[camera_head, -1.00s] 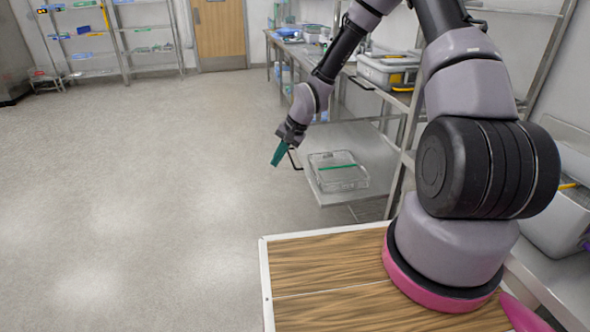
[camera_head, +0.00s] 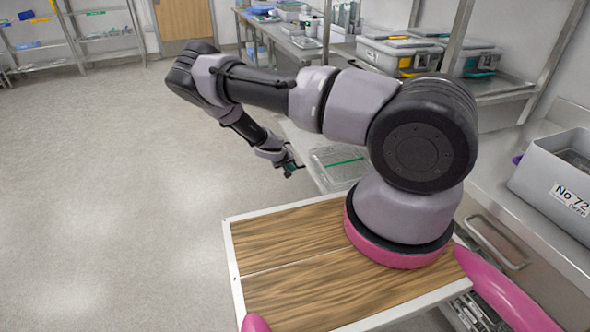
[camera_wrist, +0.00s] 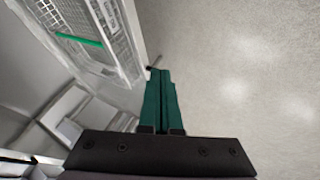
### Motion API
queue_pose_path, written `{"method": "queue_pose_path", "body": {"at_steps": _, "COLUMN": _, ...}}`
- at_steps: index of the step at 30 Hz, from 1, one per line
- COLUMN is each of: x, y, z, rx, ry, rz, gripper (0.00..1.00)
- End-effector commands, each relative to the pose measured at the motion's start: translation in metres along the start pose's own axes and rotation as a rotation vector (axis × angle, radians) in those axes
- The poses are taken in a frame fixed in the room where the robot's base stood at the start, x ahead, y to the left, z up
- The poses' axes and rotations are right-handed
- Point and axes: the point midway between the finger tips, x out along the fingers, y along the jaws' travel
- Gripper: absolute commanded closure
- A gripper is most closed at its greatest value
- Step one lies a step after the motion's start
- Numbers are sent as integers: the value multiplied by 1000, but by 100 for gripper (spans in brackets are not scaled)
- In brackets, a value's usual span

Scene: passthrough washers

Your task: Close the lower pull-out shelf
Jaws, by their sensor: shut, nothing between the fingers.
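The lower pull-out shelf (camera_head: 298,140) is a grey metal sheet that sticks out from the rack into the aisle. A clear wire basket (camera_head: 338,160) with a green strip rests on it; the basket also shows in the wrist view (camera_wrist: 98,32). My gripper (camera_head: 291,168) has teal fingers and hangs low at the shelf's outer edge. In the wrist view the fingers (camera_wrist: 160,75) are together and empty. The shelf's edge (camera_wrist: 134,45) is just left of the fingertips. A small handle end (camera_wrist: 154,63) shows near the tips; whether they touch it is unclear.
Grey bins (camera_head: 400,55) stand on the rack's upper level. A bin labelled No 72 (camera_head: 555,185) sits on the right shelf. A steel table (camera_head: 290,40) stands farther back. The floor (camera_head: 120,190) to the left is clear.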

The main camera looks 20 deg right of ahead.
Motion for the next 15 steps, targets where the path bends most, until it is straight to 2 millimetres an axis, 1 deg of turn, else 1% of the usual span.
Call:
{"method": "queue_pose_path", "body": {"at_steps": 5, "x": 32, "y": 1, "z": 2, "rx": 1, "ry": -3, "rz": 0, "gripper": 100}}
{"method": "queue_pose_path", "body": {"at_steps": 12, "x": 85, "y": 1, "z": 3, "rx": 2, "ry": -5, "rz": 0, "gripper": 100}}
{"method": "queue_pose_path", "body": {"at_steps": 14, "x": 96, "y": 1, "z": 3, "rx": 3, "ry": -4, "rz": -1, "gripper": 100}}
{"method": "queue_pose_path", "body": {"at_steps": 15, "x": 97, "y": 9, "z": 2, "rx": 5, "ry": -5, "rz": 1, "gripper": 100}}
